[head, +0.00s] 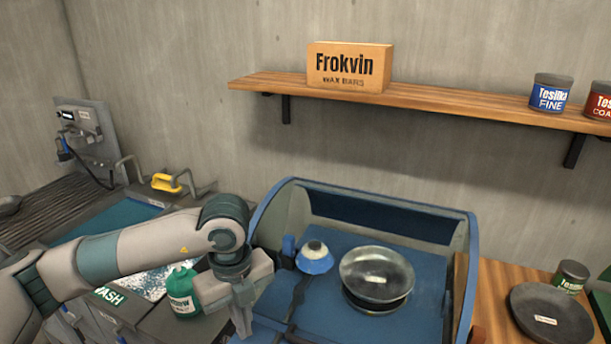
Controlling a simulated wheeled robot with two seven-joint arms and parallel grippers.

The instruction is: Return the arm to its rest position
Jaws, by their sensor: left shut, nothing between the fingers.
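My left arm (140,245) comes in from the left. My left gripper (243,322) points down at the front left edge of a blue open-fronted machine. It is shut and empty. A grey metal bowl (376,268) sits inside the machine, to the right of the gripper and apart from it. A blue and white cone-shaped piece (315,258) stands between the gripper and the bowl. My right gripper is not in view.
A green bottle (183,292) stands close to the left of my gripper. The blue machine's wall (455,285) rises at the right. A dark plate (552,318) lies on the wooden table (490,290). A shelf (440,100) holds a Frokvin box (348,67) and cans.

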